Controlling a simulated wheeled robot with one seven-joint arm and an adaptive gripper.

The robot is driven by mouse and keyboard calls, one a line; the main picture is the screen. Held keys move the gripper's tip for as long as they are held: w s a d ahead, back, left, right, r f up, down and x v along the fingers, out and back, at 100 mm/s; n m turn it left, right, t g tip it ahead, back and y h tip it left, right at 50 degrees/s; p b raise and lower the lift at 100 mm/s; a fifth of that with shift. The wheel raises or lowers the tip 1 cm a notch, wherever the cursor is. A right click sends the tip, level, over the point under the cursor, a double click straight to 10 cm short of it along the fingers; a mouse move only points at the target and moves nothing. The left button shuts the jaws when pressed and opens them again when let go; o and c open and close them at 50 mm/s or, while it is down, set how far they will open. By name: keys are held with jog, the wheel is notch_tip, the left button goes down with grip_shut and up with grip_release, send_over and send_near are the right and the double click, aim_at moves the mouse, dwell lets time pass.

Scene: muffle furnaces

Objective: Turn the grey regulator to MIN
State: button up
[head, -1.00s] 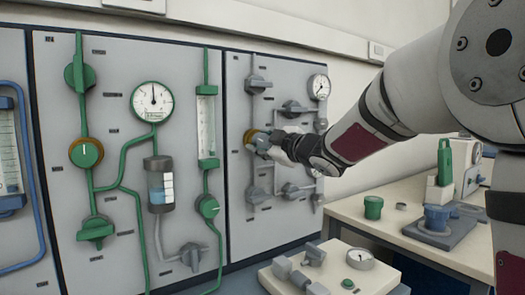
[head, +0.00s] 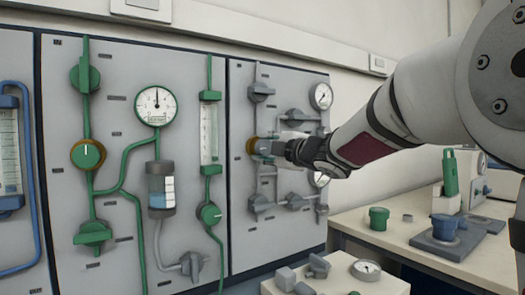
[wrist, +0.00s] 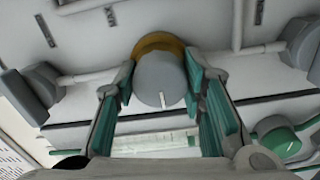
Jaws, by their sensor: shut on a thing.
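The grey regulator (wrist: 158,82) is a round knob with a white index line and a brass collar behind it. In the head view, its brass collar (head: 251,145) shows on the right-hand grey panel, while my gripper hides much of the knob. My gripper (wrist: 160,85) reaches it from the front, with one teal-padded finger on each side of the knob, shut on it. In the wrist view the white line points toward the bottom of the picture, slightly right. No MIN mark can be read.
Grey valves (head: 260,90) and pipes surround the regulator, with two gauges (head: 321,96) to its right. A green regulator (head: 88,155) is on the left panel. A bench (head: 345,222) with loose parts stands at the lower right.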

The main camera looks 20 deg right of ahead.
jog(key=o, duration=1.2)
jog(key=v, duration=1.2)
